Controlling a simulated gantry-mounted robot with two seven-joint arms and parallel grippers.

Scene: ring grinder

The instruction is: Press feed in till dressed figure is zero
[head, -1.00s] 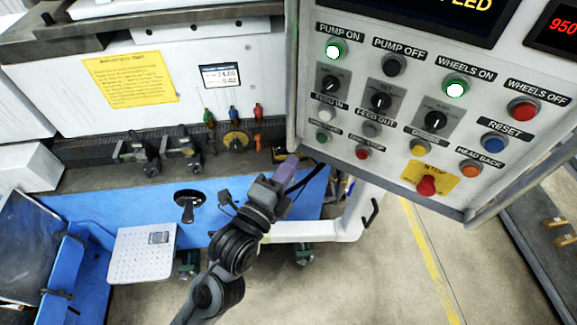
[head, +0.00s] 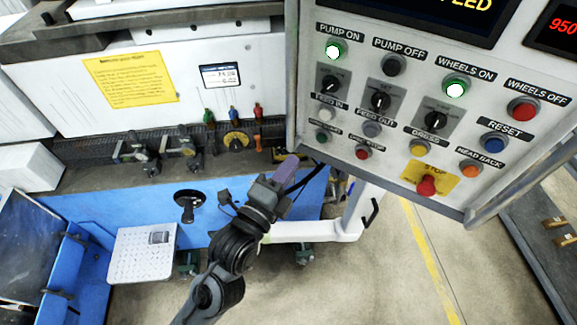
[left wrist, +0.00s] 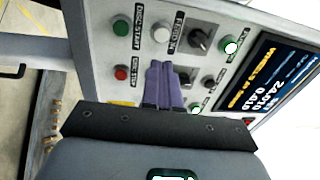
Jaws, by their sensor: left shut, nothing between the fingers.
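The white feed in button (head: 327,115) is on the left of the control panel, under its label. It also shows in the left wrist view (left wrist: 162,35), uncovered, just beyond the fingertips. My left gripper (head: 291,159) is shut and empty, its purple fingers below and left of the panel's lower left corner in the head view. The panel screen (left wrist: 268,85) shows figures too tilted and small to read surely. My right gripper is not in view.
Close by are the green button (head: 322,137), the red button (head: 362,153), the grey feed out button (head: 371,129) and the yellow dress button (head: 418,147). A red stop knob (head: 427,185) sits lower. A small readout (head: 221,75) is on the machine, its digits blurred.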

